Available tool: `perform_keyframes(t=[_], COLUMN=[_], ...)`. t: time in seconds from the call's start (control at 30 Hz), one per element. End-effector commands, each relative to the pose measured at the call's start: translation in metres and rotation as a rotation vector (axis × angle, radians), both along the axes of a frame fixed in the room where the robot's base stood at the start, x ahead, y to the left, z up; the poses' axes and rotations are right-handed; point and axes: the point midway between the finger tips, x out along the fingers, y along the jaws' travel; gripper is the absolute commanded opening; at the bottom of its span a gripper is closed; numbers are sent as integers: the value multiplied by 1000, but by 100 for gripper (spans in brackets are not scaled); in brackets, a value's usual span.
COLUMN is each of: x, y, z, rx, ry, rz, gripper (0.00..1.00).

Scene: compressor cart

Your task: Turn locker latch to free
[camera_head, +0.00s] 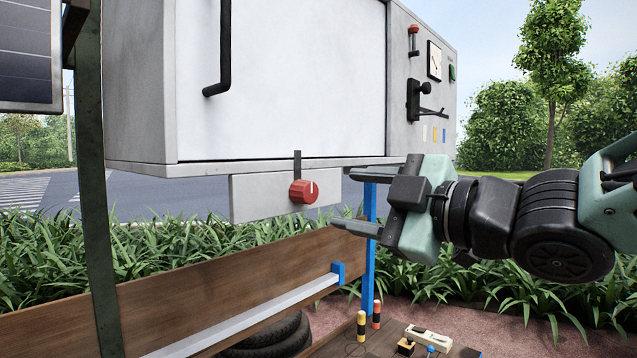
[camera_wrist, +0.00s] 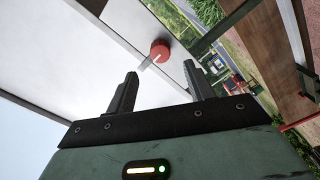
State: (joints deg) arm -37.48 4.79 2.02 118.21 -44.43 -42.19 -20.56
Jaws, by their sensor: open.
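A red round knob (camera_head: 304,191) with a white mark sits on a grey plate (camera_head: 255,196) below the locker. A dark upright strip (camera_head: 297,162) stands just above the knob, at the locker's lower edge. The white locker door (camera_head: 280,75) looks closed. My gripper (camera_head: 352,198) is open and empty, to the right of the knob and apart from it, fingers pointing left. In the wrist view, the red knob (camera_wrist: 160,50) lies beyond and between the two open fingers (camera_wrist: 162,88), with a light strip beside it.
A control panel with a black lever (camera_head: 425,100) is on the cabinet's right side. A blue post (camera_head: 368,240) stands behind my gripper. A wooden board (camera_head: 190,275) runs below, and small items (camera_head: 425,337) lie on a lower surface. Open air surrounds the knob's front.

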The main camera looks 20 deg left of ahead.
Motion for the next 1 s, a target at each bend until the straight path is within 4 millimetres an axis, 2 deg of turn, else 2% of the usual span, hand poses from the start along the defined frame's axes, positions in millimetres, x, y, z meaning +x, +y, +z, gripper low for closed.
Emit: perform_keyframes(t=[0.03,0.2,0.4,0.8,0.83,0.97,1.0], x=[4,16,25,28,28,28,28], y=[12,41,62,68,68,68,68], z=[3,2,1,0,0,0,0], rx=[-1,-1,0,0,0,0,0], ry=[4,3,1,1,1,1,1], rz=[2,2,1,-1,-1,-1,-1], gripper=[53,53,53,53,47,11,8])
